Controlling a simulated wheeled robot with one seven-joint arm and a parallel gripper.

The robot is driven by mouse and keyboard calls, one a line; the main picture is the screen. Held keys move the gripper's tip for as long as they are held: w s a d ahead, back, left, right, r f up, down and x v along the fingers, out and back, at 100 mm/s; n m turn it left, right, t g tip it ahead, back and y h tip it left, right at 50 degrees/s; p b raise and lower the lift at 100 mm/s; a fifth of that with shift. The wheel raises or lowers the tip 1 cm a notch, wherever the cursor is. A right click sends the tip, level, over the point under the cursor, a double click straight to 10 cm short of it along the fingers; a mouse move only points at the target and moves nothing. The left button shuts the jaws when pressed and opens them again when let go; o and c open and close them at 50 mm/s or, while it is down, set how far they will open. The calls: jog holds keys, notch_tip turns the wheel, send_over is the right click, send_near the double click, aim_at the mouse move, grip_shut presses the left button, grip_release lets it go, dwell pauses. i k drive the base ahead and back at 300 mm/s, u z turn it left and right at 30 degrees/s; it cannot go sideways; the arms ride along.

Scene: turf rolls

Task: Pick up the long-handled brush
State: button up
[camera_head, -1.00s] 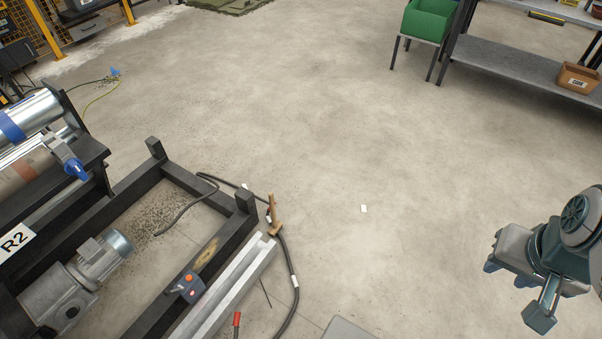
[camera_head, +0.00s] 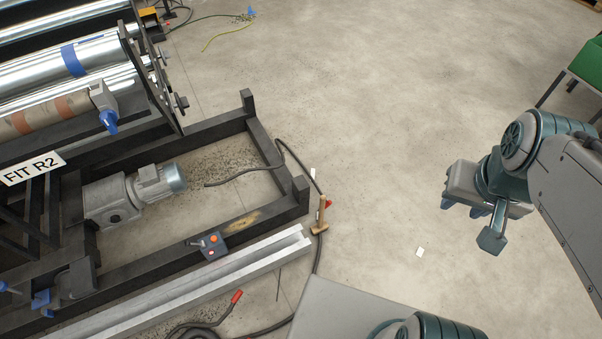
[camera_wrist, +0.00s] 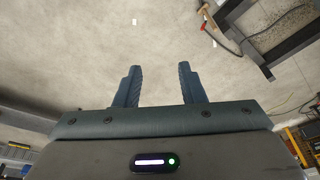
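I cannot make out a long-handled brush for certain in any view. A short wooden-handled tool (camera_head: 321,212), shaped like a mallet or hammer, lies by the corner of the black machine frame. It also shows at the top of the wrist view (camera_wrist: 209,10). My gripper (camera_wrist: 160,68) is open, with two dark fingers apart and only bare floor visible between them. In the head view my gripper (camera_head: 482,215) hangs at the right, well apart from the wooden tool.
The black frame (camera_head: 225,125) with a motor (camera_head: 150,187) and rollers (camera_head: 75,60) fills the left. A grey metal channel (camera_head: 190,280) and a dark cable (camera_head: 318,255) lie beside it. A green bin (camera_head: 590,62) stands at the upper right. The middle floor is open.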

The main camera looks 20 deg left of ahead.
aim_at(321, 215)
jog(key=u, duration=0.95)
jog(key=i, duration=0.8)
jog(key=u, duration=0.75)
